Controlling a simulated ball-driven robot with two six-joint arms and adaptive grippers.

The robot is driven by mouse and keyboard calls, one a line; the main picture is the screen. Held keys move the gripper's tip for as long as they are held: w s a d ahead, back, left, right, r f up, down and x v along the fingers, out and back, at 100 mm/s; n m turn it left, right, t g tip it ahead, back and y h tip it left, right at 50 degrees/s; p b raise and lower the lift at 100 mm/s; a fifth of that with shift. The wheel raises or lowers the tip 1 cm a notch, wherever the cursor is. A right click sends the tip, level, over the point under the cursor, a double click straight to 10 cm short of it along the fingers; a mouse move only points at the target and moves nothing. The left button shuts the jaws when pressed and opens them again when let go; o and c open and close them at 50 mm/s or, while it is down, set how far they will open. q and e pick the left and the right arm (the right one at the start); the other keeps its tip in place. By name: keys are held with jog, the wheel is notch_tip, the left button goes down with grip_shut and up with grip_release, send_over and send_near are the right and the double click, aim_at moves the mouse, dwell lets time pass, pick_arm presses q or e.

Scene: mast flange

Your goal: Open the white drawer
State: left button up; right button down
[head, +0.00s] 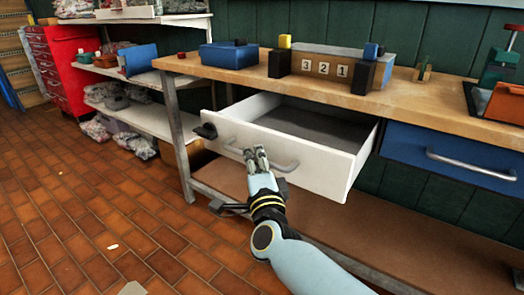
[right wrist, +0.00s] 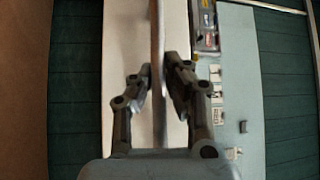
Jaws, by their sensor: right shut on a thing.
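The white drawer (head: 325,168) under the wooden workbench is pulled well out, and its grey inside shows, with nothing seen in it. Its long grey bar handle (head: 285,166) runs across the front. My right gripper (head: 256,154) is shut on the handle, left of the bar's middle. In the right wrist view the handle (right wrist: 158,75) runs between the two fingers of the right gripper (right wrist: 158,72). The white drawer front (right wrist: 173,30) lies behind it. My left gripper is not in view.
A blue drawer (head: 455,160) sits shut to the right under the bench top (head: 420,100). A dark object (head: 206,131) shows at the drawer's left front corner. A metal bench leg (head: 180,140) stands left. Above are a blue box (head: 229,55) and a block marked 321 (head: 324,68).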

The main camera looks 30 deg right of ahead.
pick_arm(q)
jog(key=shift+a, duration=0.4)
pick_arm(e)
jog(key=shift+s+a+f, duration=0.2)
jog(key=shift+a, duration=0.2)
jog(key=shift+s+a+f, duration=0.15)
jog(key=shift+s+a, duration=0.05)
jog(key=shift+a, duration=0.15)
